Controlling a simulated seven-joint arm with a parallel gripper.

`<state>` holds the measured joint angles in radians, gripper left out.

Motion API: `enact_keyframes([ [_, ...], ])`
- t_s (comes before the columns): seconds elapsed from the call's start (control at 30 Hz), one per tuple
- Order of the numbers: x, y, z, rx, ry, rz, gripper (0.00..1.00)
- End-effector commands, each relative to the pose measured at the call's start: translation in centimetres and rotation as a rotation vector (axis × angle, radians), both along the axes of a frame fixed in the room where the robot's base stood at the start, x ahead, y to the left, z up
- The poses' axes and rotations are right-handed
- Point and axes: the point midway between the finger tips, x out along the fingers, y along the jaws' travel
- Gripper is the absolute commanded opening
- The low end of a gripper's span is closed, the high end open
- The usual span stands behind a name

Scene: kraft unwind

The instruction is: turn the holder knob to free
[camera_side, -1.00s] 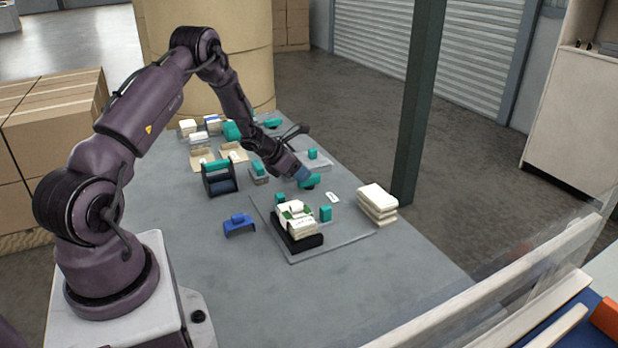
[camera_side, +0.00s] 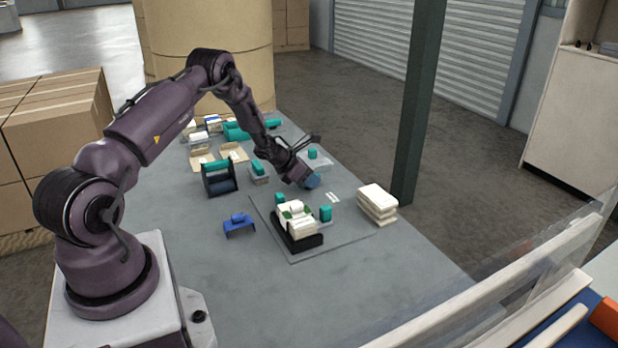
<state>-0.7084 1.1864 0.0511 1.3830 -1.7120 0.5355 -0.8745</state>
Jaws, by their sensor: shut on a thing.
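My gripper (camera_side: 311,182) is low over the table, just behind the grey plate (camera_side: 345,235). A black tray (camera_side: 298,245) with white blocks and green bits stands on the plate. Teal blocks stand behind it (camera_side: 279,198) and to its right (camera_side: 326,213). A small white marking (camera_side: 333,197) lies right of my gripper.
A stack of white slabs (camera_side: 377,204) stands at the right table edge. A blue stand (camera_side: 238,225) and a dark holder with a teal top (camera_side: 218,178) are to the left. A dark green post (camera_side: 418,100) rises beyond the right edge. The front table is clear.

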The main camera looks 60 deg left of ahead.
Motion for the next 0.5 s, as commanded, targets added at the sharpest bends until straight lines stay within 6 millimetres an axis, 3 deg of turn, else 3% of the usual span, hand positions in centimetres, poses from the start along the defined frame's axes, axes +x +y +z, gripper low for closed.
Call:
enact_keyframes([
  [0.27, -0.02, 0.10, 0.04, 0.001, -0.001, -0.084, 0.09],
  [0.5, -0.04, 0.14, 0.03, 0.001, -0.001, -0.267, 0.09],
])
